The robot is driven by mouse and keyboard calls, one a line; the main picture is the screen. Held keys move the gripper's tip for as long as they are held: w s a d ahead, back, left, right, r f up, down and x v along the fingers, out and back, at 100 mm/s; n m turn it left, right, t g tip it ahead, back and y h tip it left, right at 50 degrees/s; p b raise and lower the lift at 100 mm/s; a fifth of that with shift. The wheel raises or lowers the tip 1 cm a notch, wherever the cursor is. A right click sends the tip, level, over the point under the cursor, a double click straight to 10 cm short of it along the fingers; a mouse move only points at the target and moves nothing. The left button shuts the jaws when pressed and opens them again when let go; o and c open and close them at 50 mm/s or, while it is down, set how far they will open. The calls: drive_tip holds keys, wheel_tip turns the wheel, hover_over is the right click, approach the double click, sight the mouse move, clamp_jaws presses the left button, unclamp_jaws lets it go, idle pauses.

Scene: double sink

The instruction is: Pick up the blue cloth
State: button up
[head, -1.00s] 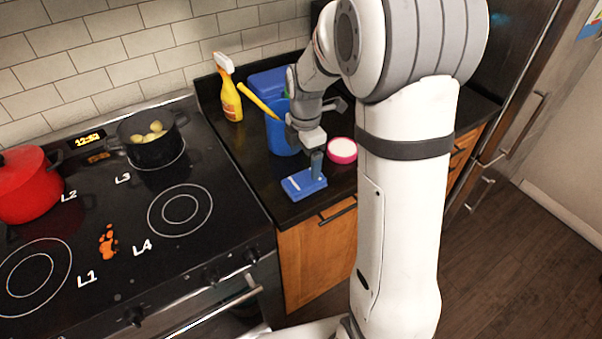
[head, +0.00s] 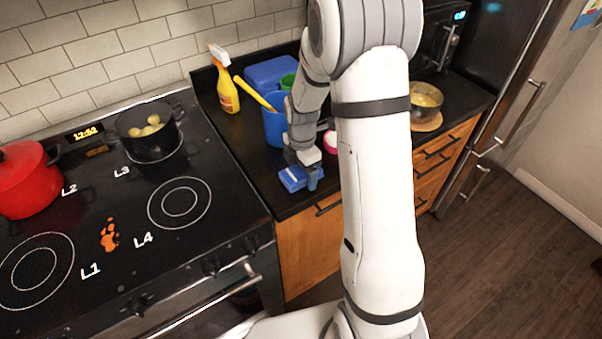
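The blue cloth (head: 291,180) lies folded on the dark counter near its front edge, to the right of the stove. My gripper (head: 309,180) points down at the cloth's right end, with a finger in front of it. That finger and my wrist hide part of the cloth. I cannot tell whether the fingers are apart or closed on it. The cloth appears to rest on the counter.
A blue bucket (head: 274,127) and a yellow spray bottle (head: 226,90) stand behind the cloth. A pink-rimmed round item (head: 330,143) is partly hidden by my arm. A pot (head: 149,133) and red pot (head: 27,180) are on the stove. A bowl (head: 426,100) stands right.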

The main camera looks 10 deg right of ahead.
sight(302, 170)
drive_tip(key=c, duration=1)
wheel_tip(302, 170, up, 10)
drive_tip(key=shift+r+b, duration=0.1)
drive_tip(key=shift+b, duration=0.65)
drive_tip(key=o, duration=0.5)
drive_tip(key=c, duration=0.4)
